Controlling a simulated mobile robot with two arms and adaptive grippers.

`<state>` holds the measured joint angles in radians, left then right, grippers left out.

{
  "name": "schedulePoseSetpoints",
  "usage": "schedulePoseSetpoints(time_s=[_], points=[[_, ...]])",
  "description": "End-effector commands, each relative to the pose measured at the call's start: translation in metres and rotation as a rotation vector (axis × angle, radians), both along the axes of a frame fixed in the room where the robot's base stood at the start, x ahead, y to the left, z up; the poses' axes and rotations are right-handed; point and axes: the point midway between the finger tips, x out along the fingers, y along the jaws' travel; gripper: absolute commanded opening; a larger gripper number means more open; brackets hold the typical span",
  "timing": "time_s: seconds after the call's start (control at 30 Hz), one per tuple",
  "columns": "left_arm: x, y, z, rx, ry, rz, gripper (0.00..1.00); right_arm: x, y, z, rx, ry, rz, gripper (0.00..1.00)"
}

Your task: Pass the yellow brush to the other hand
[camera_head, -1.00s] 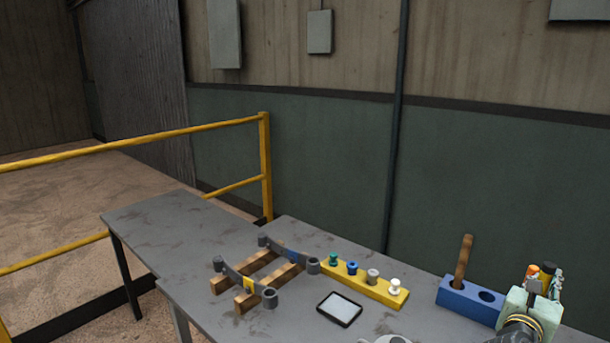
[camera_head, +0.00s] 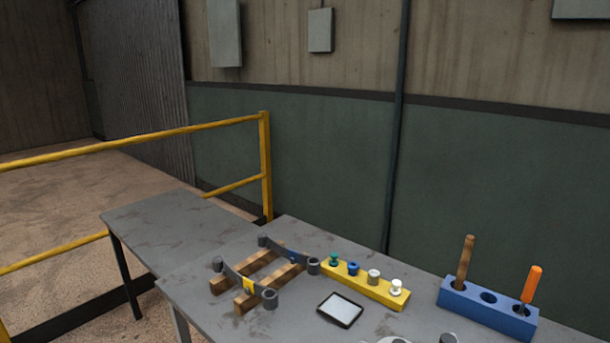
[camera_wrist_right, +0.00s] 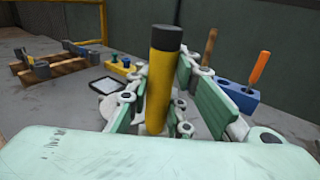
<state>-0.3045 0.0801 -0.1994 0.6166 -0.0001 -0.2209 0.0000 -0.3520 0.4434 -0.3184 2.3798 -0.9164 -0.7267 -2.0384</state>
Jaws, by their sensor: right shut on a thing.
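The yellow brush shows in the right wrist view as a yellow handle (camera_wrist_right: 158,92) with a black end cap, standing roughly upright between the fingers. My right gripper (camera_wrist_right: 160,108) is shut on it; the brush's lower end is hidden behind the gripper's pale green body. The brush is not visible in the head view. My left gripper is not in view.
A blue block (camera_head: 485,306) holds a wooden-handled tool (camera_head: 465,262) and an orange-handled tool (camera_head: 530,287), with an open hole between them. A yellow rack (camera_head: 365,287) with several pegs, a black-framed tray (camera_head: 340,309) and wooden slats (camera_head: 240,302) with grey spring parts lie on the grey table (camera_head: 215,258).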

Motion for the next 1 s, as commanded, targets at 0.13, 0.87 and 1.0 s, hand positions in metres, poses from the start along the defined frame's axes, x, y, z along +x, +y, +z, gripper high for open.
schedulePoseSetpoints(time_s=[0.13,0.87,1.0], points=[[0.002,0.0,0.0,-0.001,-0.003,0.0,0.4,-0.015,0.033,-0.005,-0.001,0.002,0.087,0.0],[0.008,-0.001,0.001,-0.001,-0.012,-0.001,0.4,-0.019,0.044,-0.005,-0.003,-0.002,0.122,0.0],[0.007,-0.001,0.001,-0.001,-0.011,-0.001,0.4,-0.019,0.052,-0.003,-0.007,-0.006,0.175,0.0]])
